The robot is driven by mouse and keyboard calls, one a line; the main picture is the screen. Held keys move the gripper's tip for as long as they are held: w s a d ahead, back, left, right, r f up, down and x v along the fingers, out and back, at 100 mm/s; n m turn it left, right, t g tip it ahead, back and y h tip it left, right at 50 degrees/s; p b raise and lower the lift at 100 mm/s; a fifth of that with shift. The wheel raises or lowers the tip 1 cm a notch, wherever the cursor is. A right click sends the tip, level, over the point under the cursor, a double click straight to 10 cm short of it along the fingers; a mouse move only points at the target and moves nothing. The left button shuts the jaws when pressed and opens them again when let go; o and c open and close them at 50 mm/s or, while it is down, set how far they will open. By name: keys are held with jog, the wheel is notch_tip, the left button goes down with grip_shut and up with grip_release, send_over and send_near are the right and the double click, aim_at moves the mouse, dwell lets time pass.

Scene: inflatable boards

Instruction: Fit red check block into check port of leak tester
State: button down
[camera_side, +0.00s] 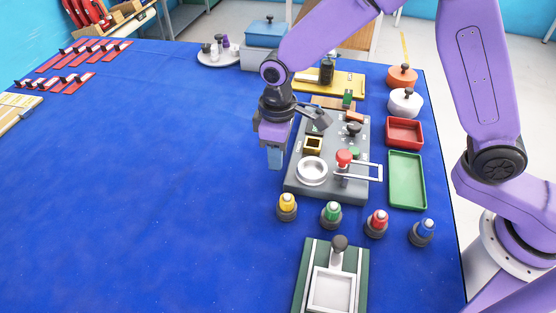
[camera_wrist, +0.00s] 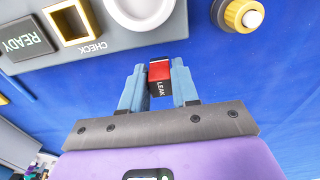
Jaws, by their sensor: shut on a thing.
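The red check block (camera_wrist: 160,73) has a dark face lettered LEAK. In the wrist view it sits between the two blue-grey fingers of my gripper (camera_wrist: 160,82), which is shut on it. The leak tester (camera_side: 350,195) is a grey console. Its check port (camera_wrist: 70,22) is a yellow-framed square opening lettered CHECK, up and left of the block in the wrist view. In the side view the port (camera_side: 313,144) is right of my gripper (camera_side: 275,160), which hangs beside the tester's left edge. The block cannot be made out in the side view.
A silver round cup (camera_side: 312,170) and a red knob (camera_side: 344,157) with a metal handle stand on the tester. Yellow (camera_side: 287,205), green (camera_side: 332,213), red and blue capped pieces stand in front.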

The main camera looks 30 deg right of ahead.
jog(key=shift+f, duration=1.4)
jog(key=shift+f, duration=0.1)
jog(key=c, duration=0.8)
grip_release()
jog(key=shift+f, duration=0.1)
jog(key=shift+c, duration=0.2)
notch_tip(320, 180, up, 12)
jog(key=shift+r, duration=0.2)
jog(key=shift+d, duration=0.1)
jog(key=s+d+n, duration=0.3)
jog(key=s+d, duration=1.8)
jog(key=s, duration=0.4)
jog(key=shift+d+n, duration=0.3)
jog(key=shift+d, duration=0.1)
